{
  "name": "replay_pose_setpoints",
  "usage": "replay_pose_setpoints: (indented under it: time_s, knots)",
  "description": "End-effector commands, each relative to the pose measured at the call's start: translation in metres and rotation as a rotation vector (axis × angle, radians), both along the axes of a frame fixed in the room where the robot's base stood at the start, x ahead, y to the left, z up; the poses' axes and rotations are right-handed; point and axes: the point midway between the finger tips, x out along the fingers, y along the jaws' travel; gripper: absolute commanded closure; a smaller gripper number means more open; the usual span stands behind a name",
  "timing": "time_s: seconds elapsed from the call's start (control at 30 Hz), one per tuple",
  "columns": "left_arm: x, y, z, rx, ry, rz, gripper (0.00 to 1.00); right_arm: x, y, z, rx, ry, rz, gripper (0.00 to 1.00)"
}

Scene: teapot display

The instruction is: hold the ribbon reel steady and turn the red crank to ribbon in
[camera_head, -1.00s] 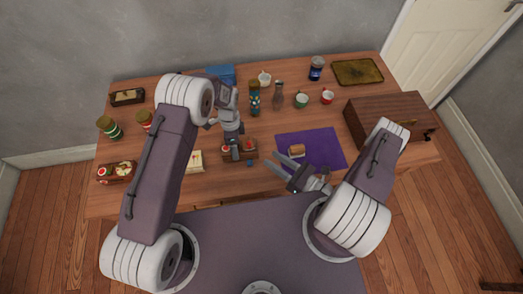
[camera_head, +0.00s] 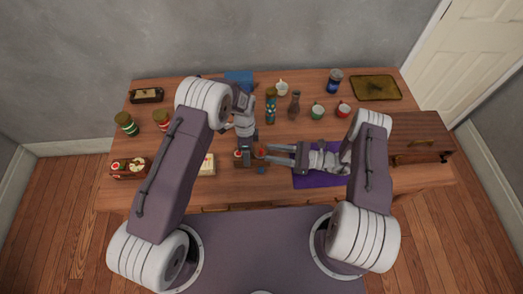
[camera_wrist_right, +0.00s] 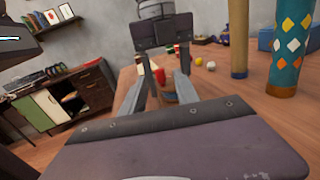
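The ribbon reel (camera_head: 239,163) is a small brown wooden piece with red parts near the table's front middle, largely covered by my left gripper (camera_head: 246,150). That gripper points down over it; whether its fingers press on the reel is hidden. The red crank (camera_head: 259,153) shows as a small red spot at the reel's right side. My right gripper (camera_head: 270,154) reaches in from the right, fingers apart, tips close to the crank. In the right wrist view a red piece (camera_wrist_right: 160,76) shows between the fingers, and contact cannot be told.
A purple mat (camera_head: 308,181) lies under my right arm. A small blue item (camera_head: 261,171) sits just in front of the reel, a cream box (camera_head: 207,165) to its left. Bottles, including a patterned one (camera_wrist_right: 288,45), and cups (camera_head: 317,112) stand behind. A wooden box (camera_head: 415,140) is right.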

Motion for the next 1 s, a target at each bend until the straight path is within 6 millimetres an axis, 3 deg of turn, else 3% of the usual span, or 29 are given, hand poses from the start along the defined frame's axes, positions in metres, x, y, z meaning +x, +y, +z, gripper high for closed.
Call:
replay_pose_setpoints:
  time_s: [0.2, 0.57, 0.7, 1.0]
  knots:
    - [0.0, 0.0, -0.001, 0.0, 0.001, 0.0, 0.99, 0.009, 0.036, 0.0, 0.0, -0.001, 0.002, 0.63]
    - [0.0, 0.0, -0.001, 0.0, 0.001, 0.0, 0.99, 0.012, 0.044, 0.0, 0.001, -0.001, -0.002, 0.63]
    - [0.0, 0.0, -0.001, 0.0, 0.001, 0.0, 0.99, 0.012, 0.044, 0.0, 0.001, -0.001, -0.002, 1.0]
    - [0.0, 0.001, -0.001, 0.0, 0.0, 0.001, 0.99, 0.011, 0.045, 0.0, 0.002, 0.001, -0.017, 1.0]
